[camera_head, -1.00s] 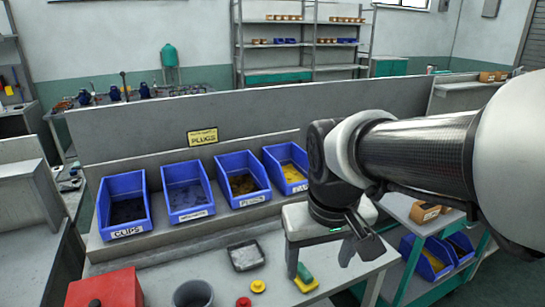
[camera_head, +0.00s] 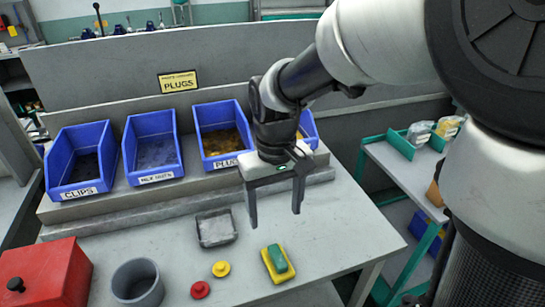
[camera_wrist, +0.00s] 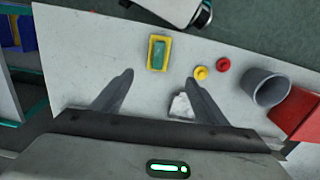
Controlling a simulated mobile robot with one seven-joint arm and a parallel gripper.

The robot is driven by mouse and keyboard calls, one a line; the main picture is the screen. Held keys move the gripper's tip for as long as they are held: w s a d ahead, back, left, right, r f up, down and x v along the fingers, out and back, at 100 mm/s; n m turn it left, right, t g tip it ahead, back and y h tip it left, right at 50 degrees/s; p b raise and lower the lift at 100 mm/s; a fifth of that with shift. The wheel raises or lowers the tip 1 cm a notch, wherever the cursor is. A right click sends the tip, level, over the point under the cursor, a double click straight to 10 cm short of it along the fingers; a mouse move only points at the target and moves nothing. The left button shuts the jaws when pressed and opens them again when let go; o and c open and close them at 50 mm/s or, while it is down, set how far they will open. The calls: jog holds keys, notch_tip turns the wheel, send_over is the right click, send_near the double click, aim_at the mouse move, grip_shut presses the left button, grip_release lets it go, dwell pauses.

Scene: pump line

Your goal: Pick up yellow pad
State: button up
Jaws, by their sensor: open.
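The yellow pad (camera_head: 267,264) lies on the workbench near its front edge, with a green block (camera_head: 278,258) resting on top. The block hides the middle of the pad, so mostly its yellow rim shows. In the wrist view the pad (camera_wrist: 151,62) is beyond the fingertips, roughly centred between them, with the green block (camera_wrist: 158,50) on it. My gripper (camera_head: 275,217) is open and empty, its fingers pointing down above the bench, behind the pad in the head view and apart from it.
Left of the pad are a yellow knob (camera_head: 221,268), a red knob (camera_head: 200,289), a grey tray (camera_head: 216,229), a grey cup (camera_head: 138,284) and a red box (camera_head: 47,278). Blue bins (camera_head: 152,148) line the back. Bare bench (camera_head: 340,240) lies to the right.

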jog(key=b, duration=0.3)
send_near(278, 255)
jog(key=f, duration=0.5)
jog(key=shift+w+a+f, duration=0.15)
jog(key=shift+a+f, duration=0.05)
jog(key=shift+a, duration=0.2)
jog(key=f, duration=0.2)
jog(key=f+b, duration=0.1)
jog(key=f, duration=0.1)
jog(key=shift+s+d+f, duration=0.1)
jog(key=shift+s+d, duration=0.1)
jog(key=shift+d, duration=0.15)
jog(key=shift+f, duration=0.5)
jog(key=c, duration=1.2)
jog(key=shift+o, duration=0.2)
notch_tip(278, 255, up, 10)
jog(key=shift+r+p, duration=0.1)
jog(key=shift+p, duration=1.05)
